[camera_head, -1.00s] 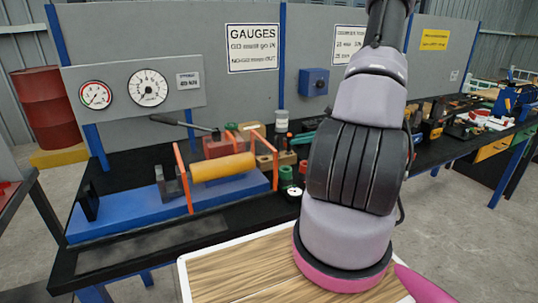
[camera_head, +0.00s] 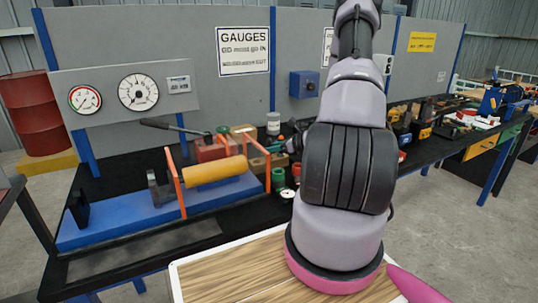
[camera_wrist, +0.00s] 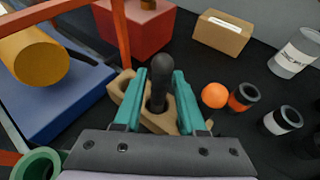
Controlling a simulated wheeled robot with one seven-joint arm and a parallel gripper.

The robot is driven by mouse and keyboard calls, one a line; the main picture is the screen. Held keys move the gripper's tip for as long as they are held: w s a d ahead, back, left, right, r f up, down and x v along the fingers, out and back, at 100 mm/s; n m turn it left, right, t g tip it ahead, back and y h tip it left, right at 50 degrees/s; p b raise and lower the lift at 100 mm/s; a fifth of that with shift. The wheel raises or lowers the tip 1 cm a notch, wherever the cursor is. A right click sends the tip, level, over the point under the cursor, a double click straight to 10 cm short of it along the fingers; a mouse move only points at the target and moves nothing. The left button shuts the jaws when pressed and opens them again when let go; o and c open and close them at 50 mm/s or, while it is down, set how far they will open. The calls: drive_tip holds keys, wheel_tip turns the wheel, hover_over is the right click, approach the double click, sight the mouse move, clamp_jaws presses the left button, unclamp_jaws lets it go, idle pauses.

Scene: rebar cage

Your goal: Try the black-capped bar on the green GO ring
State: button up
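The black-capped bar (camera_wrist: 156,45) stands upright in a hole of a wooden block (camera_wrist: 128,92) in the wrist view. My gripper (camera_wrist: 159,76) has its teal fingers on either side of the bar, apart, with a gap showing beside it. In the head view my gripper (camera_head: 279,147) is small and partly hidden by my arm, and the bar cannot be made out. The green ring (camera_wrist: 38,164) is at the lower left of the wrist view, and in the head view the green ring (camera_head: 278,179) stands on the black bench.
An orange ball-like cap (camera_wrist: 215,95) is right of the block, near orange-and-black (camera_wrist: 243,97) and white-and-black (camera_wrist: 283,120) rings. A blue fixture with a yellow cylinder (camera_head: 214,171) and orange posts stands left. A red block (camera_wrist: 135,28) is behind.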

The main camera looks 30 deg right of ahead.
clamp_jaws()
drive_tip(key=shift+r, duration=0.15)
